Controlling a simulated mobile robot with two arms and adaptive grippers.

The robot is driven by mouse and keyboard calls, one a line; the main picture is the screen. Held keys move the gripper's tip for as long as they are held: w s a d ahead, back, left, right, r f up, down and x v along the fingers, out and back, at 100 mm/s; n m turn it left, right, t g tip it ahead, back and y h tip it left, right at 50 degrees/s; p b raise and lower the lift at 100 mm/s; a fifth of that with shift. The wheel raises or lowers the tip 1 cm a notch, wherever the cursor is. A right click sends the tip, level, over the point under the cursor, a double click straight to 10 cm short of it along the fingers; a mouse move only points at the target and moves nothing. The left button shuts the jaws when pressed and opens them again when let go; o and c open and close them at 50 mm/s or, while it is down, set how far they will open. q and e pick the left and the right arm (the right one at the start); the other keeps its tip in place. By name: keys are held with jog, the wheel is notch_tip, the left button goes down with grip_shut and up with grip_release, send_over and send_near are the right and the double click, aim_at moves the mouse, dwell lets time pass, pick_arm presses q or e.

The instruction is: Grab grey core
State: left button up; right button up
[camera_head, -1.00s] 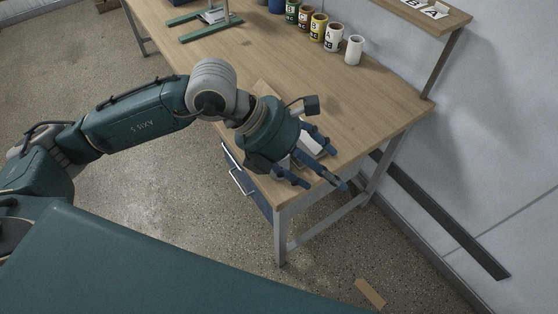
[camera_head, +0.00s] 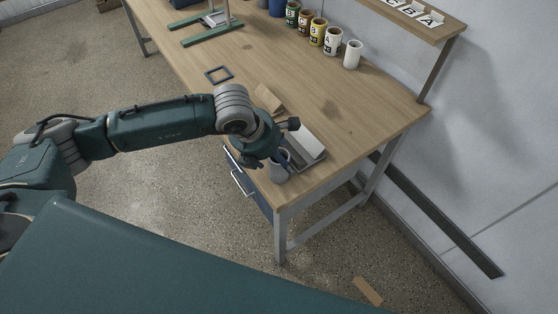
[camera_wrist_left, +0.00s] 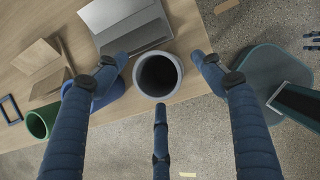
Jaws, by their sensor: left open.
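The grey core (camera_head: 281,172) is a hollow cylinder standing at the near corner of the table. In the left wrist view the grey core (camera_wrist_left: 140,80) shows its dark round opening from above. My left gripper (camera_head: 267,160) is at the core. In the left wrist view, the blue fingers of the left gripper (camera_wrist_left: 160,73) are spread around the core, one on each side and one below it. It is open; I cannot tell whether any finger touches the core. Small dark finger-like parts at the wrist view's right edge may be my right gripper (camera_wrist_left: 313,40).
Wooden blocks (camera_head: 268,100), a blue square frame (camera_head: 219,75) and several cups (camera_head: 335,42) are farther back.

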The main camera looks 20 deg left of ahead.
pick_arm(q)
jog(key=shift+x, duration=1.05)
jog(key=c, duration=1)
jog(key=shift+r, duration=0.1)
jog(key=shift+c, duration=0.2)
